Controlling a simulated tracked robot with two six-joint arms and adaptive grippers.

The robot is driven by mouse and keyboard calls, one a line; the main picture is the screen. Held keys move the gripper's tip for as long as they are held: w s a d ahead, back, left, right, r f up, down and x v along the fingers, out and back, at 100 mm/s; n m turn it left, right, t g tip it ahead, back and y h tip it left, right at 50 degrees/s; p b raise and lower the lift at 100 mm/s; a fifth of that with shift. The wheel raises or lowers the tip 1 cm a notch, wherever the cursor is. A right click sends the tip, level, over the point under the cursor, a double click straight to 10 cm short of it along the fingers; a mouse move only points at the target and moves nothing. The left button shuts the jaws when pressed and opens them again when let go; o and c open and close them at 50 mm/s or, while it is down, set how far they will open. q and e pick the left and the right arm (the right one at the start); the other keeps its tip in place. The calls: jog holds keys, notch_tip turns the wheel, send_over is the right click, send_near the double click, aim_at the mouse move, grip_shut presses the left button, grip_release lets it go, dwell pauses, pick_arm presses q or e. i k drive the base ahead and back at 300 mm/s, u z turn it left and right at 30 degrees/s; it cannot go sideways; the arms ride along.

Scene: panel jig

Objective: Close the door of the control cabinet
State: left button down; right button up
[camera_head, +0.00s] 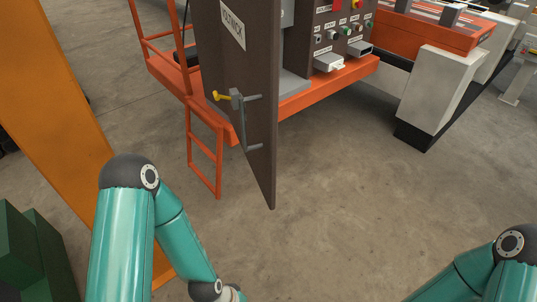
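The control cabinet (296,45) stands at the top middle on an orange platform. Its dark brown door (236,70) is swung open towards me, with a white label near its top. A grey handle (238,103) with a yellow lever (221,96) sits on the door, and grey bars stick out from the door's right side. My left arm comes in at the lower left and my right arm at the lower right, both well below and apart from the door. Neither gripper shows; both are beyond the bottom edge of the view.
An orange ladder (205,149) and railing (163,35) stand left of the door. A control panel (338,28) with buttons is right of it. An orange post (62,90) and green boxes (30,250) are at the left. The floor (340,210) in front is clear.

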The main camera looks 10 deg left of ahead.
aim_at(249, 31)
jog(key=i, duration=0.6)
jog(key=u, duration=0.5)
jog(key=k, duration=0.85)
jog(key=u, duration=0.2)
jog(key=i, duration=0.85)
jog(key=z, duration=0.1)
